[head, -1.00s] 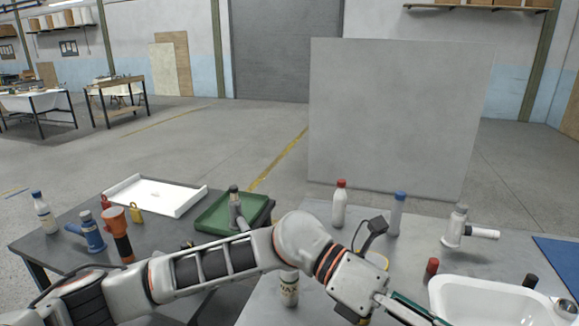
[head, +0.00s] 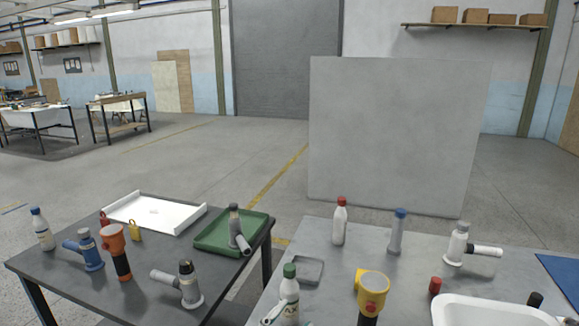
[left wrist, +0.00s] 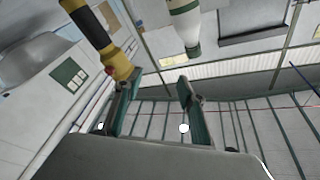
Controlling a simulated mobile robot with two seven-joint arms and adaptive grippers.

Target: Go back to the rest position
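My left gripper (left wrist: 157,82) is open in the left wrist view, with nothing between its two fingers. Beyond the fingers are a white bottle with a green band (left wrist: 184,22) and a yellow and black torch (left wrist: 108,42). In the head view, the white bottle with a green cap (head: 289,292) and the yellow torch with an orange lens (head: 371,290) stand at the near edge of the right table. A small part that looks like my left gripper's tip shows at the bottom beside the bottle. My right gripper is in neither view.
The left table (head: 75,275) holds a white tray (head: 150,212), a green tray (head: 212,236), an orange torch (head: 115,250) and several bottle-like items. The right table (head: 325,265) has more bottles and a white basin (head: 490,312). A grey panel (head: 400,130) stands behind.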

